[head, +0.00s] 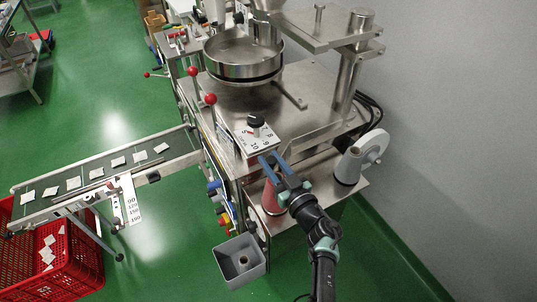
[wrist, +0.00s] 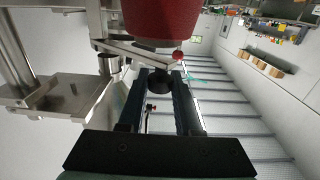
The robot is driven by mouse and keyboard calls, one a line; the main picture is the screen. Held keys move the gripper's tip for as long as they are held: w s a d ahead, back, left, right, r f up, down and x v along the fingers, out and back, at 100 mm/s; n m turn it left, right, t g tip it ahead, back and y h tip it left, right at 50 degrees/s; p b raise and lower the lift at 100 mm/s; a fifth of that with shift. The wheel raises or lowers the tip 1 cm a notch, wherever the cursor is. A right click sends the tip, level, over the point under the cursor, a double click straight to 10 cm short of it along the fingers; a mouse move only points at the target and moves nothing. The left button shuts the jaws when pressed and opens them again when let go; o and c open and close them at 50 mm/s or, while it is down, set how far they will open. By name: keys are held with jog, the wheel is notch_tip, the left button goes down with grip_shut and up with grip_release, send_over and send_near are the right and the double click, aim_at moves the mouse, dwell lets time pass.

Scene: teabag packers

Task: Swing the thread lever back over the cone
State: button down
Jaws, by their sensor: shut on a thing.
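A red cone of thread (head: 271,198) stands on the lower metal shelf at the machine's front, partly hidden by my gripper. It also fills the top middle of the wrist view (wrist: 160,18). The thread lever (wrist: 130,50) is a flat metal bar beside the cone's edge in the wrist view, with a dark round knob (wrist: 161,80) at its end. My gripper (head: 271,160) is at the shelf, just above and beside the red cone. Its fingers are shut on the lever's knob, which sits between them in the wrist view. The lever is hidden in the head view.
A grey cone (head: 348,168) with a white disc (head: 366,150) stands right of my gripper. A dial box (head: 252,136) lies close behind the fingers. A grey bin (head: 240,262) is below left. A conveyor (head: 100,170) with teabags and a red crate (head: 40,250) are at left.

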jog(key=shift+s+d+n+g+y+b, duration=0.1)
jog(key=shift+d+n+g+y+b, duration=0.35)
jog(key=shift+y, duration=0.25)
jog(key=shift+s+d+r+n+g+y+b, duration=0.1)
jog(key=shift+s+d+n+g+y+b, duration=0.1)
jog(key=shift+d+n+g+y+b, duration=0.3)
jog(key=c, duration=0.6)
grip_release()
jog(key=shift+s, duration=0.1)
jog(key=p+v, duration=0.1)
jog(key=v, duration=1.2)
jog(key=shift+f, duration=0.3)
